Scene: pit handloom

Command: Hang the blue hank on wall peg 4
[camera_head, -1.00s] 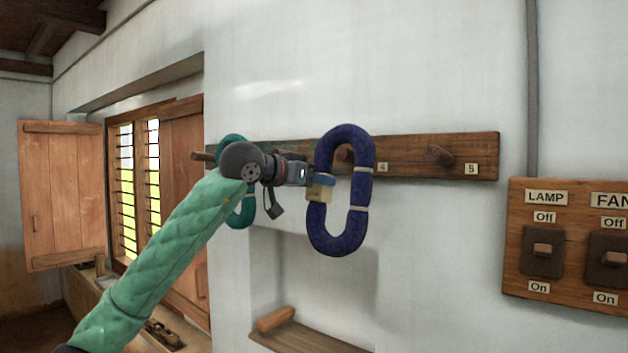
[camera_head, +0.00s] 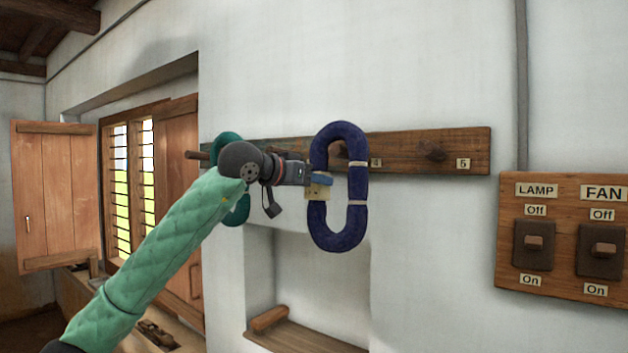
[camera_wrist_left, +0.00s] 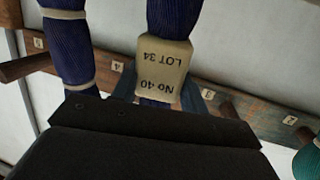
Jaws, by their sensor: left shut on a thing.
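The blue hank (camera_head: 358,188) is a dark blue oval loop with pale ties, hanging upright in front of the peg board. My left gripper (camera_head: 320,182) is shut on its left strand at the tan tag. In the left wrist view the tag (camera_wrist_left: 163,70) reads upside down "No 40 LOT 34", and the fingers grip beside it. The 4 label (camera_head: 376,162) is just right of the hank, partly covered. My right gripper is not in view.
The peg board (camera_head: 400,155) runs along the wall; peg 5 (camera_head: 431,150) is bare. A teal hank (camera_head: 232,210) hangs at the left behind my arm. Below is a wall niche (camera_head: 310,285). A switch board (camera_head: 560,240) is at the right, window shutters (camera_head: 55,195) at the left.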

